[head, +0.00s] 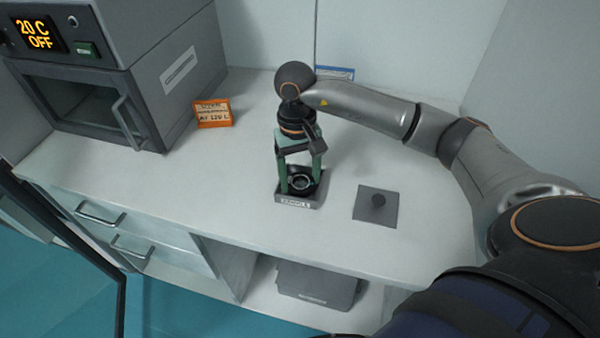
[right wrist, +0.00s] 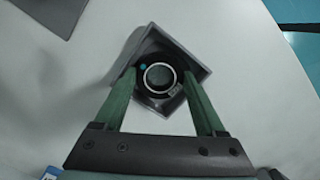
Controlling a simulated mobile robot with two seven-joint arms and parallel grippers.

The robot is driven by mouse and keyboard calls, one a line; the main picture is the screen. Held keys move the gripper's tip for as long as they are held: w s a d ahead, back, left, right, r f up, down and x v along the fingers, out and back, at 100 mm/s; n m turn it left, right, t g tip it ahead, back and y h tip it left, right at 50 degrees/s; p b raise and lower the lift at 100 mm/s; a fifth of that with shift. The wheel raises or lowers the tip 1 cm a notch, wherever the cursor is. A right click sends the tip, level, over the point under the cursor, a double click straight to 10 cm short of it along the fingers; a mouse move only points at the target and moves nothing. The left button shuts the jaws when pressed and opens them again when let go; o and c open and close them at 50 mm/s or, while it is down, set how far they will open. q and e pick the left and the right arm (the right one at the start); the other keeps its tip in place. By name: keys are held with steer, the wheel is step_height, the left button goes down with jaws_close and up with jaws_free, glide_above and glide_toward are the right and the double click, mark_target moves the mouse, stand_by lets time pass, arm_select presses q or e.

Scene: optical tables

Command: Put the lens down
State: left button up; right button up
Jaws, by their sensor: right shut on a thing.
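The lens is a round black ring with clear glass (head: 301,182). It sits inside the outline of a small grey square tray (head: 299,203) with a label on its front edge. My right gripper (head: 301,184) points down over the tray, its green fingers shut on the lens from two sides. In the right wrist view the lens (right wrist: 159,78) shows between the fingertips (right wrist: 160,76), above the tray (right wrist: 193,57), which looks turned like a diamond there. I cannot tell whether the lens touches the tray floor. My left gripper is not in view.
A dark square plate with a knob (head: 390,212) lies right of the tray. An orange sign (head: 213,113) and a grey oven (head: 180,80) reading 20 C OFF stand at the left. The white counter (head: 240,165) between them is clear. A grey box (head: 318,283) is on the shelf below.

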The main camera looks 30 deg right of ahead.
mark_target(298, 176)
steer(key=shift+f, duration=0.1)
steer(key=shift+f+b, duration=0.15)
steer(key=shift+b, duration=0.15)
steer(key=o, duration=1.1)
steer(key=shift+r, duration=0.2)
steer(key=shift+r+p, duration=0.2)
steer(key=shift+p, duration=0.25)
steer(key=r, duration=0.4)
steer(key=w+r, duration=0.1)
steer(key=r, duration=0.6)
steer(key=shift+w+d+r, duration=0.2)
steer(key=shift+r, duration=0.15)
